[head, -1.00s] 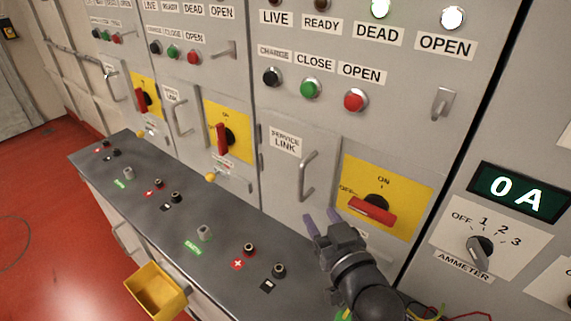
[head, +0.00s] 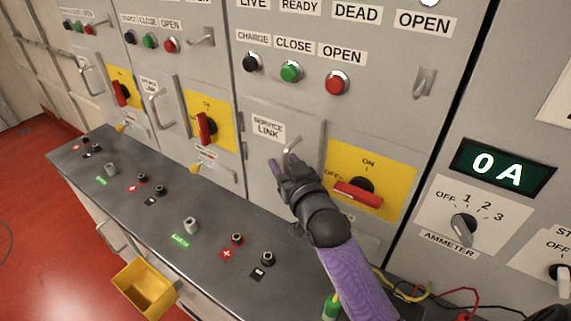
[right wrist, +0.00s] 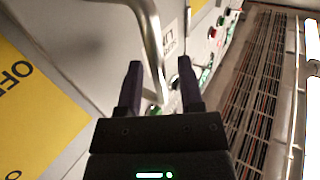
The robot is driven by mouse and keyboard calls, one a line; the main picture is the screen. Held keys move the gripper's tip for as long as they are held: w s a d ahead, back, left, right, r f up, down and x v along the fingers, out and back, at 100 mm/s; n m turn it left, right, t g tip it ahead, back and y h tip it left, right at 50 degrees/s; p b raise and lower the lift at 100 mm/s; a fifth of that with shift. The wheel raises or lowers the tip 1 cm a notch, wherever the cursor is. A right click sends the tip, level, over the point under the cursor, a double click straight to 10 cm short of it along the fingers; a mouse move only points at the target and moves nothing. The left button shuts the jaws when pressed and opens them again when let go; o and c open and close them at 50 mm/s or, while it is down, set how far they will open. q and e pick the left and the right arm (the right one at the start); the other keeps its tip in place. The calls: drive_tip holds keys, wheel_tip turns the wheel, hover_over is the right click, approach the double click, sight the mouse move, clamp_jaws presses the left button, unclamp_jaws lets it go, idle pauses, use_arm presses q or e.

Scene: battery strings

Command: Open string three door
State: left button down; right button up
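The string three door (head: 257,181) is the right-hand SERVICE LINK door, and it looks closed. Its metal bar handle (head: 293,144) is mostly hidden behind my right gripper in the head view. My right gripper (head: 282,160) is open at the handle. In the right wrist view the handle (right wrist: 150,40) runs down into the gap between the two spread fingers (right wrist: 158,80); I cannot tell whether they touch it. The red rotary switch (head: 358,194) beside the door lies across, toward OFF. My left gripper is not in view.
A dark counter (head: 215,250) with terminals runs below the doors. A yellow bin (head: 145,288) hangs at its front. Two similar doors to the left have upright red switches (head: 206,127). Loose cables (head: 410,293) lie at the lower right.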

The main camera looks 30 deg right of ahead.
clamp_jaws()
idle(0.5)
idle(0.7)
